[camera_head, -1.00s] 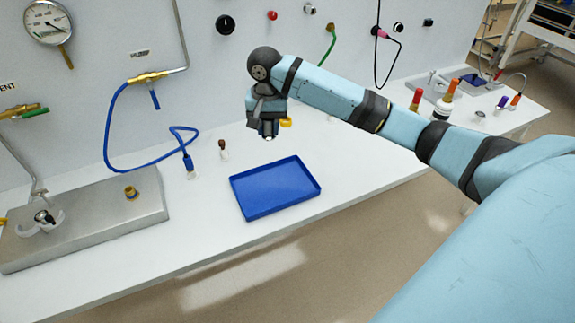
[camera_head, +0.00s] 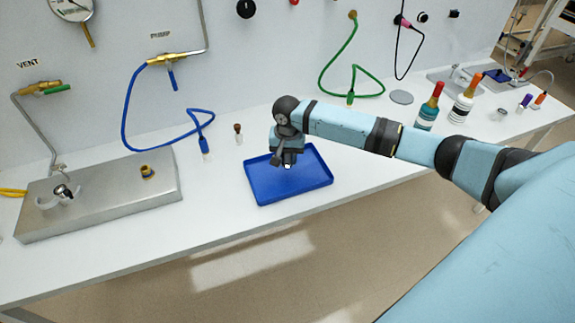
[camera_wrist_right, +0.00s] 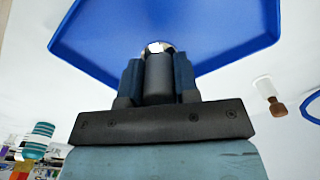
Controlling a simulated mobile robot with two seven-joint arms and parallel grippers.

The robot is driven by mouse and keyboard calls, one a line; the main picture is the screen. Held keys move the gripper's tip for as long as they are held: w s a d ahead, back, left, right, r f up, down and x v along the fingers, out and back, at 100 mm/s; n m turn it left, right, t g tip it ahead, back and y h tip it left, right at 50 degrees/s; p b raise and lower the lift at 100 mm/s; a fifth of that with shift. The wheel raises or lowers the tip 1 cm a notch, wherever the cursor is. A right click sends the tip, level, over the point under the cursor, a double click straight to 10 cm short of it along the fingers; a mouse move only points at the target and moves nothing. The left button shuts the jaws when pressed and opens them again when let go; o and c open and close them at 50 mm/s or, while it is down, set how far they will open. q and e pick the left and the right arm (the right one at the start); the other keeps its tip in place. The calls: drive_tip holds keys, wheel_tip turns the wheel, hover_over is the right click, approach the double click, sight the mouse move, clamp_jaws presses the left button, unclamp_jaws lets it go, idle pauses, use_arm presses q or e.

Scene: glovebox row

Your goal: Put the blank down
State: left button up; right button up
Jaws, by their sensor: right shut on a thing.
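My right gripper (camera_head: 288,160) hangs over the blue tray (camera_head: 262,193), pointing down. In the right wrist view its two fingers (camera_wrist_right: 158,72) are shut on the blank, a small piece with a bright silvery end (camera_wrist_right: 158,47). The tray also fills the top of the right wrist view (camera_wrist_right: 215,25) and looks empty. I cannot tell whether the blank touches the tray floor. My left gripper is out of view.
A small brown-topped vial (camera_head: 239,132) stands left of the tray, near the blue hose (camera_head: 203,143). A steel plate (camera_head: 105,200) lies farther left. Two bottles (camera_head: 429,108) (camera_head: 462,100) stand to the right, near my arm. The white bench's front edge (camera_head: 215,220) runs below the tray.

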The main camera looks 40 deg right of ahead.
sight(287, 166)
drive_tip(key=shift+f, duration=2)
drive_tip(key=shift+f, duration=0.15)
drive_tip(key=o, duration=1)
wheel_tip(287, 166, up, 12)
drive_tip(key=shift+r, duration=0.2)
